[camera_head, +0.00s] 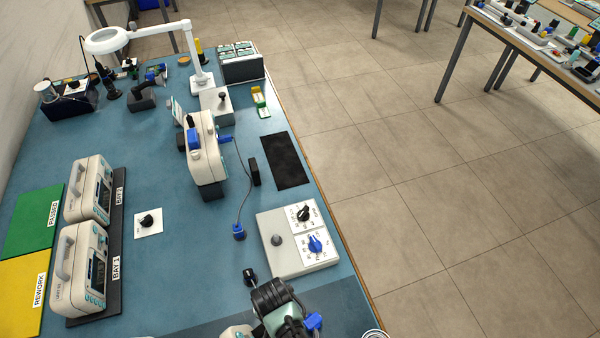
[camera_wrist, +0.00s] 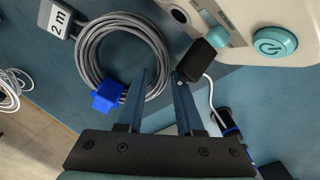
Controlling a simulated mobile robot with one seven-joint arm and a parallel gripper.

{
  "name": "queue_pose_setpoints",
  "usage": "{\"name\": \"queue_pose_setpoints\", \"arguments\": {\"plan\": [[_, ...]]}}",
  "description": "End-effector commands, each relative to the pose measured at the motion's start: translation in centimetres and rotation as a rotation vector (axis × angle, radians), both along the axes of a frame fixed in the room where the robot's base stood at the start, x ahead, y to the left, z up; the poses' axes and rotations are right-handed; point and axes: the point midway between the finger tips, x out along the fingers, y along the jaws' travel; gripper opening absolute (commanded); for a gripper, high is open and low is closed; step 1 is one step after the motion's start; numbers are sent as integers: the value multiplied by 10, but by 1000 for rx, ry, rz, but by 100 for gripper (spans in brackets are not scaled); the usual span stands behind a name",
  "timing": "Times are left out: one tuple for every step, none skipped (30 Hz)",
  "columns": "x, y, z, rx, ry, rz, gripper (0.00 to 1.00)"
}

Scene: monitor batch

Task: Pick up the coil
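A coil of grey cable (camera_wrist: 88,55) lies in the upper middle of the wrist view. The left finger overlaps the coil's right side, and part of the ring shows between the fingers. I cannot tell their height above it. In the head view my arm's end is at the bottom, and I cannot make out this coil there.
A pale device with a teal power button (camera_wrist: 274,43) stands close right of the fingers. A black plug (camera_wrist: 200,60) with a white cable is beside the right finger. Another pale cable coil (camera_wrist: 10,88) is at the left edge. A grey switch box (camera_head: 283,262) stands near the bench edge.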

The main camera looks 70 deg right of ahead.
Motion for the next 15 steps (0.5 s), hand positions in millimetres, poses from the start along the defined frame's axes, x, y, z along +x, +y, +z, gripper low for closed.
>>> {"name": "queue_pose_setpoints", "arguments": {"plan": [[0, 0, 0, 0, 0, 0, 35], [0, 0, 0, 0, 0, 0, 35], [0, 0, 0, 0, -1, 0, 35], [0, 0, 0, 0, 0, 0, 34], [0, 0, 0, 0, 0, 0, 28], [0, 0, 0, 0, 0, 0, 21], [0, 0, 1, 0, 0, 0, 16], [0, 0, 1, 0, 0, 0, 10], [0, 0, 1, 0, 0, 0, 3], [0, 0, 1, 0, 0, 0, 0], [0, 0, 1, 0, 0, 0, 0], [0, 0, 1, 0, 0, 0, 0], [0, 0, 1, 0, 0, 0, 0], [0, 0, 1, 0, 0, 0, 0], [0, 0, 1, 0, 0, 0, 0]]}}
